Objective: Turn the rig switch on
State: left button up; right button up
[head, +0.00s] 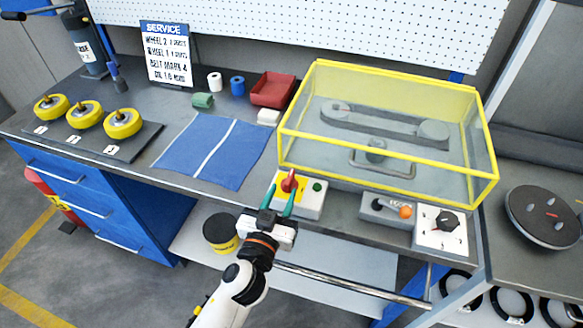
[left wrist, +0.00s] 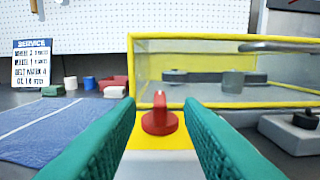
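The rig switch is a red rotary handle (head: 289,181) on a yellow plate, set on a white box (head: 311,203) at the bench's front edge. A green button (head: 317,187) sits to its right. In the left wrist view the red handle (left wrist: 159,116) stands upright, centred between and beyond the green fingers. My left gripper (head: 279,199) is open, with its fingers just in front of the handle. I cannot tell whether they touch it. My right gripper is not in view.
A yellow-framed clear guard (head: 388,181) stands behind the switch box, over a belt rig. A small box with an orange knob (head: 405,211) and a dial box (head: 440,229) lie to the right. A blue mat (head: 240,165) lies left.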

aim_at(292, 171)
pick_arm(q)
jog(key=p+x, duration=0.1)
jog(key=x, duration=0.7)
jog(key=shift+f, duration=0.1)
jog(key=shift+s, duration=0.1)
jog(key=shift+c, duration=0.4)
grip_shut()
